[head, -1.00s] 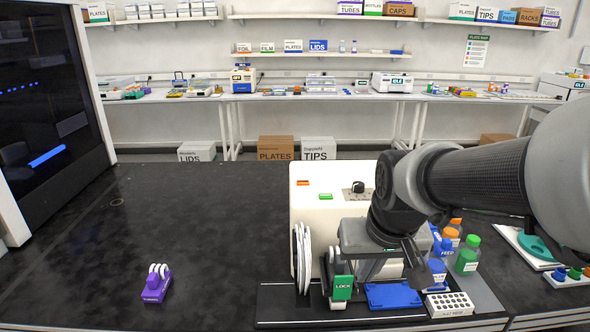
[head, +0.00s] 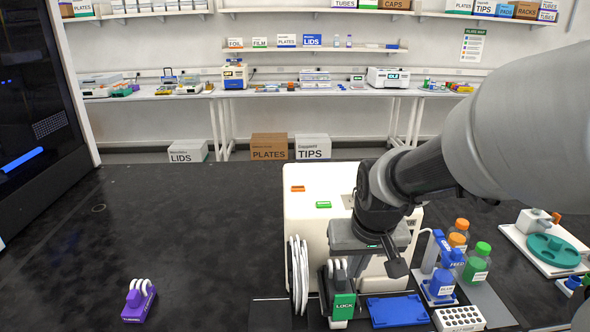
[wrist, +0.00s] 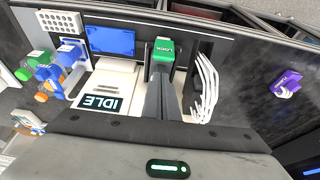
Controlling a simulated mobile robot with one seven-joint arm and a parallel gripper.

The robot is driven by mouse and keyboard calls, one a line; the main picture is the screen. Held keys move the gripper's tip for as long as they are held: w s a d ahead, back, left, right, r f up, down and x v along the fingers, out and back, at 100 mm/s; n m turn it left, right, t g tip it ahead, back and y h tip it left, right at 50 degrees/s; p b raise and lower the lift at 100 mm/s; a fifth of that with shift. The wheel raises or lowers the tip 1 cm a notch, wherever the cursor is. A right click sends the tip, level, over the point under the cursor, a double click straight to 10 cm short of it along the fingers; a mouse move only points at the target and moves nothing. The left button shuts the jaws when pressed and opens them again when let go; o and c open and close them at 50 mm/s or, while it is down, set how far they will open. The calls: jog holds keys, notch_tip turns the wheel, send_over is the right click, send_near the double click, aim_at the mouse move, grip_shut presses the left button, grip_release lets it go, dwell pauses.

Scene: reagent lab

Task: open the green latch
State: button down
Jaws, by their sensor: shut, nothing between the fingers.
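The green latch (head: 344,301), labelled LOCK, sits at the front of the cream machine (head: 310,225), just right of a bundle of white tubing. In the wrist view the green latch (wrist: 164,50) is just beyond my fingertips. My gripper (wrist: 161,72) is shut and empty, its dark fingers pointing toward the latch. Whether the fingertips touch the latch I cannot tell. In the head view my wrist and gripper body hang over the front of the machine, and the fingers are largely hidden.
A blue plate (head: 398,311) lies right of the latch, with a white tube rack (head: 459,318) beside it. Bottles with orange and green caps (head: 477,263) stand further right. A purple device (head: 139,301) is on the left of the bench, where most of the surface is clear.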

send_near(343, 303)
jog(key=w+f, duration=0.2)
jog(key=w+d+f, duration=0.1)
jog(key=w+f, duration=0.1)
jog(key=f, duration=0.1)
jog(key=shift+w+b, duration=0.35)
jog(key=shift+b, duration=0.05)
jog(key=shift+b, duration=0.3)
